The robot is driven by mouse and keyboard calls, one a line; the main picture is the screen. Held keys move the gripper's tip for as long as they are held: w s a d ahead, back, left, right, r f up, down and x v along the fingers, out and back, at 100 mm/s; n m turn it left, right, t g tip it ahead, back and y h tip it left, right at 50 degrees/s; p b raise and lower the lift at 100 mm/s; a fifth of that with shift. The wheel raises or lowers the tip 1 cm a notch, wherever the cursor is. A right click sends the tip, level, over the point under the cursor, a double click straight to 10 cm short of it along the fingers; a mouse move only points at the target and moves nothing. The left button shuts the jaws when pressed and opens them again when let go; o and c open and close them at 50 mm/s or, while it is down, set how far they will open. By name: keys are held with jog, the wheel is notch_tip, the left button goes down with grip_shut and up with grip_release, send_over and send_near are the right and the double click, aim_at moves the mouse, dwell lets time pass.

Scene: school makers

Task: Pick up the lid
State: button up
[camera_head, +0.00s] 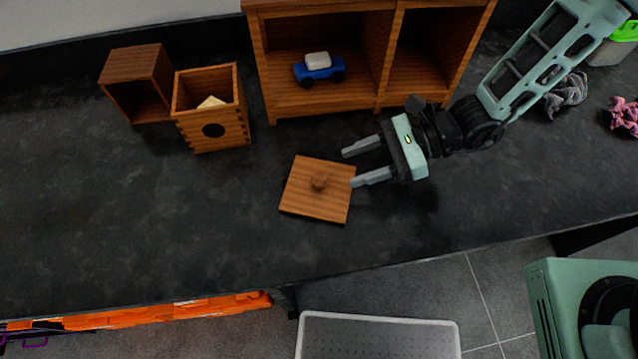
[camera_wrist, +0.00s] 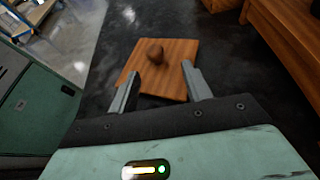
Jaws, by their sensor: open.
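My gripper (camera_head: 348,168) is open and empty, just right of the lid in the head view. The knob is not between the fingers. Part of the lid's near edge is hidden behind the fingers in the wrist view.
An open wooden box (camera_head: 207,82) with a round hole holds a pale block. Another wooden box (camera_head: 118,66) stands left of it. A wooden shelf (camera_head: 320,101) with a blue toy car (camera_head: 320,69) stands behind. Crumpled cloths lie at right. The counter (camera_head: 120,220) is clear left of the lid.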

aim_at(323, 179)
jog(key=x, duration=0.3)
jog(key=shift+r, duration=0.1)
jog(key=a, duration=0.1)
jog(key=s+a+p, duration=0.1)
jog(key=a, duration=0.1)
jog(key=s+a+f, duration=0.1)
jog(key=shift+a, duration=0.2)
jog(key=shift+a+f, duration=0.15)
jog(key=shift+a, duration=0.05)
jog(key=c, duration=1)
